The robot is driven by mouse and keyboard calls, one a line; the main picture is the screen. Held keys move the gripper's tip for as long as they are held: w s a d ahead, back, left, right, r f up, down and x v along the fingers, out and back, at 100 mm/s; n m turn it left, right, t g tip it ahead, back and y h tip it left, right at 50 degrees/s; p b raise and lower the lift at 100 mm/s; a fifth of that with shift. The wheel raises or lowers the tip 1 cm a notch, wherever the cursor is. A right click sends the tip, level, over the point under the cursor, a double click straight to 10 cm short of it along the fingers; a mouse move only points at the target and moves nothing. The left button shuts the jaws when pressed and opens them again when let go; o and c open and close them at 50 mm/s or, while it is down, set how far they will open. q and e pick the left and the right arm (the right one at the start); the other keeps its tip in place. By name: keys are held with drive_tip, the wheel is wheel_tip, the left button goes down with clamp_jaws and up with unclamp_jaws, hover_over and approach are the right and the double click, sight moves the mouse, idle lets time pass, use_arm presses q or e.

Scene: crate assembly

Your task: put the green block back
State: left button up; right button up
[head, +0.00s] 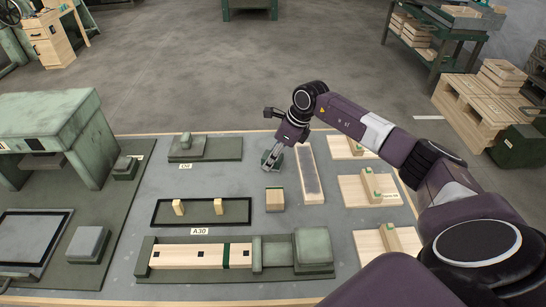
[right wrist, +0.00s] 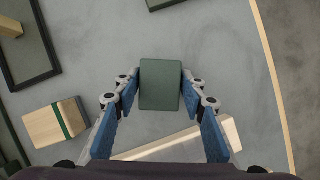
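The green block (right wrist: 160,85) sits between the fingertips of my right gripper (right wrist: 161,92) in the right wrist view, with a blue-padded finger at each side. The gripper looks shut on it. In the head view my right gripper (head: 272,157) is over the grey board, above the wooden block with a green stripe (head: 275,199), and the green block is small and partly covered by the fingers. I cannot tell how high the block is above the board. My left gripper is not in view.
A long wooden piece with a grey top (head: 310,175) lies right of the gripper. A black-framed tray (head: 240,222) holds two small wooden pieces. A green fixture (head: 315,250) with a wooden bar lies in front. Wooden plates (head: 355,190) line the right side. Bare board surrounds the striped block.

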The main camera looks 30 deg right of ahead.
drive_tip(key=o, duration=0.4)
drive_tip(key=shift+c, duration=0.2)
drive_tip(key=shift+r+p, duration=0.35)
drive_tip(key=shift+r, duration=0.05)
drive_tip(key=p+v, duration=0.6)
drive_tip(key=v, duration=0.5)
drive_tip(key=shift+r+p, duration=0.25)
drive_tip(key=shift+p, duration=0.15)
